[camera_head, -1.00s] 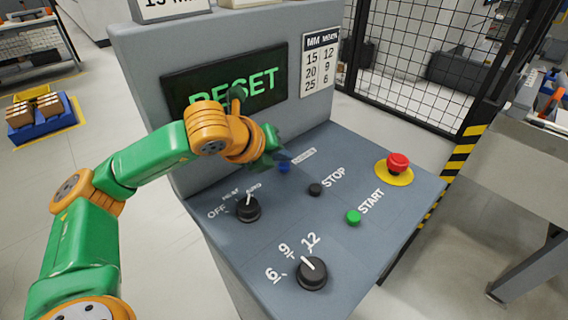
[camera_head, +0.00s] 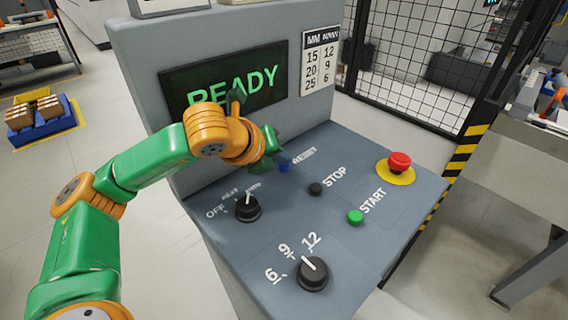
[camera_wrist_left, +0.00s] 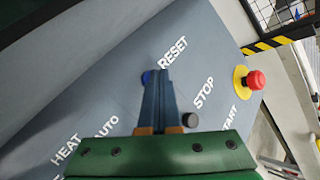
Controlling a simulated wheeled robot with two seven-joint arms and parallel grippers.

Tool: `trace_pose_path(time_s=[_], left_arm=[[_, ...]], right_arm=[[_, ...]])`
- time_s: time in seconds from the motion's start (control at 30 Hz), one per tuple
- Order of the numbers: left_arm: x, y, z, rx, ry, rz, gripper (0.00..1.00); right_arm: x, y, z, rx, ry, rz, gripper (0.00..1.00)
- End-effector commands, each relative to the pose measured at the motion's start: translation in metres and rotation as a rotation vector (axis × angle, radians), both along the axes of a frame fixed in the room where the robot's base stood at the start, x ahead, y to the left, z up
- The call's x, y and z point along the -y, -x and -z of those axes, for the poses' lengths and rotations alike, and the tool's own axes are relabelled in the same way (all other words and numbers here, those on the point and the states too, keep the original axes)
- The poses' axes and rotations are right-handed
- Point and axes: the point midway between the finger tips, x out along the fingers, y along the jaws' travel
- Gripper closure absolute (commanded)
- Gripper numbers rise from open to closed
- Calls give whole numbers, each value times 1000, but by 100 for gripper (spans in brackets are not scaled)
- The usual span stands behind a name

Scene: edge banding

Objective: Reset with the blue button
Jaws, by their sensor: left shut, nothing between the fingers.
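The blue button (camera_head: 284,168) sits beside the RESET label on the grey sloped panel (camera_head: 380,225). My left gripper (camera_head: 279,158) is shut and empty, with its tips close by the button. In the left wrist view the shut fingers (camera_wrist_left: 160,82) point at the RESET label, and part of the blue button (camera_wrist_left: 147,78) shows just left of the tips. I cannot tell whether the tips touch it. The screen (camera_head: 225,80) reads READY in green. My right gripper is not in view.
The panel also holds a black STOP button (camera_head: 316,189), a green START button (camera_head: 355,217), a red emergency button (camera_head: 399,162) on a yellow base, a mode knob (camera_head: 247,208) and a thickness knob (camera_head: 313,273). A mesh fence (camera_head: 420,65) stands behind.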

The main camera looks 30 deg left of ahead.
Motion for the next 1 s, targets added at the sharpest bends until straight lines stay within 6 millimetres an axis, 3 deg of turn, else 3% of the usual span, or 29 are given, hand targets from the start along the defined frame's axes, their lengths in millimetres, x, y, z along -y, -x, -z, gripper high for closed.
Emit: trace_pose_path(time_s=[0.33,0.67,1.0], left_arm=[[0,0,0,-2,0,1,100],[0,0,-17,-2,1,1,100],[0,0,-18,-1,0,1,100]], right_arm=[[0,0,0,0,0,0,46],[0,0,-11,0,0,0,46],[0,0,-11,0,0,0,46]])
